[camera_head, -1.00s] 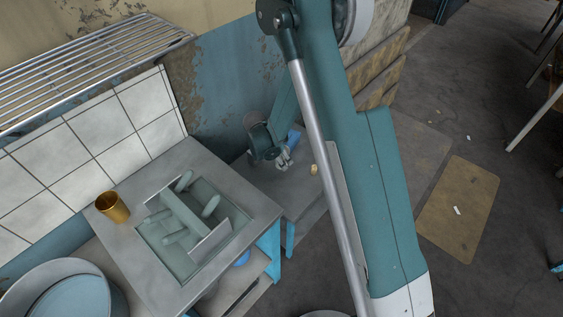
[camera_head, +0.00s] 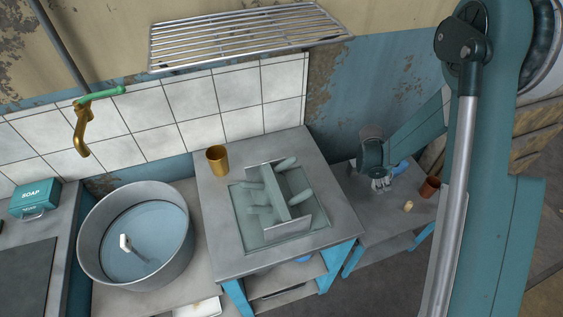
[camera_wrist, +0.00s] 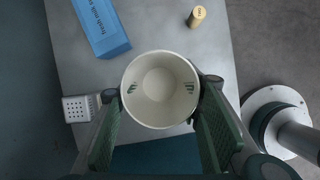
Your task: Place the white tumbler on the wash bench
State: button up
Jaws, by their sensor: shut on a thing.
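The white tumbler (camera_wrist: 160,88) is seen from above in the wrist view, open end toward the camera and looking empty. My gripper (camera_wrist: 162,90) is shut on it, with one dark green finger on each side. In the head view my gripper (camera_head: 380,184) is over the small grey table (camera_head: 388,224) at the right; the tumbler cannot be made out clearly there. I cannot tell the tumbler's height above the table. A grey bench (camera_head: 212,221) with a dish rack stands left of it. Further left, a large basin (camera_head: 88,232) of water stands on a lower surface.
A blue milk carton (camera_wrist: 101,26) and a cork (camera_wrist: 196,17) are near the tumbler. A brown cup (camera_head: 430,187) stands at the small table's right. On the grey bench, a brass cup (camera_head: 217,159) stands beside the rack (camera_head: 257,240). The bench's front-left corner is clear.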

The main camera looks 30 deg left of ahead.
jog(key=s+a+r+n+y+p, duration=0.1)
jog(key=s+a+r+n+p, duration=0.3)
jog(key=a+r, duration=0.65)
jog(key=s+a+r+m+p, duration=0.1)
jog(key=s+a+r+p, duration=0.3)
jog(key=a+r, duration=0.65)
jog(key=s+a+n+p, duration=0.1)
jog(key=s+a, duration=0.1)
jog(key=a, duration=0.2)
jog(key=s+a+r+n+t+p, duration=0.1)
jog(key=s+a, duration=0.1)
jog(key=a, duration=0.2)
jog(key=s+a+r+n+y+p, duration=0.1)
jog(key=s+a, duration=0.1)
jog(key=a, duration=0.2)
jog(key=shift+s+a+t, duration=0.2)
jog(key=shift+a+t, duration=0.1)
jog(key=shift+s+a+n+p, duration=0.3)
jog(key=shift+s+a+n, duration=0.1)
jog(key=shift+a, duration=0.25)
jog(key=shift+f, duration=0.1)
jog(key=shift+f, duration=1.4)
jog(key=shift+f+b, duration=0.15)
jog(key=shift+b, duration=0.2)
jog(key=o, duration=0.9)
